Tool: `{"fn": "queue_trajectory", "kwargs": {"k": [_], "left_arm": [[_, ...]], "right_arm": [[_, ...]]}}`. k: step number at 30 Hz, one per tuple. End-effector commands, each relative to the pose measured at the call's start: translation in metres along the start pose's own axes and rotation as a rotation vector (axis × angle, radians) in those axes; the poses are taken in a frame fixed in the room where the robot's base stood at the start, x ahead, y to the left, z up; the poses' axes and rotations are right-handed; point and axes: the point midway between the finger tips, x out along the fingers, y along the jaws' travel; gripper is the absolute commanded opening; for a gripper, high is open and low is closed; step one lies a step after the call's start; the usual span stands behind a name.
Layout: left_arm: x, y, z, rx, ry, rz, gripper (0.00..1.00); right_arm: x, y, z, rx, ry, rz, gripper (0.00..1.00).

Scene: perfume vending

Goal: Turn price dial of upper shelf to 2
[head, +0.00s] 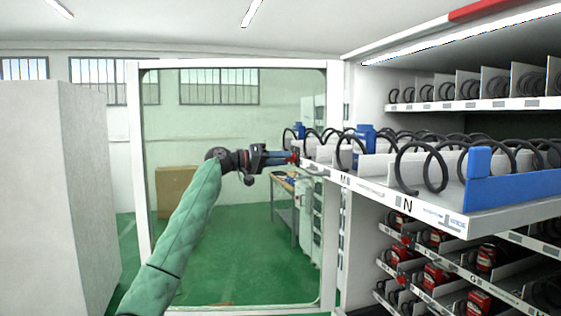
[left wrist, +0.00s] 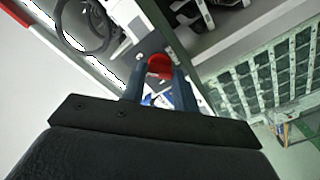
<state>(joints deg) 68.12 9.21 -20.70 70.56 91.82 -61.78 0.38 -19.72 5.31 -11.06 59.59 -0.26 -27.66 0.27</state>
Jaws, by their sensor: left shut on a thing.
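The price dial is a small red knob (head: 295,159) at the left end of the pulled-out shelf (head: 380,192), whose front strip carries the letters M and N. My left gripper (head: 290,158) reaches in from the left, level with the shelf front, and its fingertips are at the knob. In the left wrist view the red dial (left wrist: 160,66) sits between the two blue-grey fingers (left wrist: 158,80), which are shut on it. The number the dial points to cannot be read. My right gripper is not in view.
Lower shelves hold red cans (head: 437,276). A workbench (head: 290,197) stands behind the glass panel (head: 230,255). A grey cabinet (head: 55,200) is at far left.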

Motion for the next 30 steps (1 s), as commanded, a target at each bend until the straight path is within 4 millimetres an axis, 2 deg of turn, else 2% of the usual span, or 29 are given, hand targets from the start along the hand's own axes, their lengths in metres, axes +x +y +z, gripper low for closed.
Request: {"fn": "queue_trajectory", "kwargs": {"k": [6, 18, 30], "left_arm": [[0.0005, -0.0009, 0.0009, -0.196, 0.0, 0.001, 0.07], [0.0002, -0.0003, -0.0002, -0.564, 0.001, 0.001, 0.07], [-0.0001, -0.0004, -0.0003, -0.805, 0.001, 0.001, 0.07]], "right_arm": [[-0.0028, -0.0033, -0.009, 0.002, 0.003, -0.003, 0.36], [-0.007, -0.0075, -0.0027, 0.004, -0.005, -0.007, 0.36], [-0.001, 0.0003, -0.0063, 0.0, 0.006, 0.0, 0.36]]}}
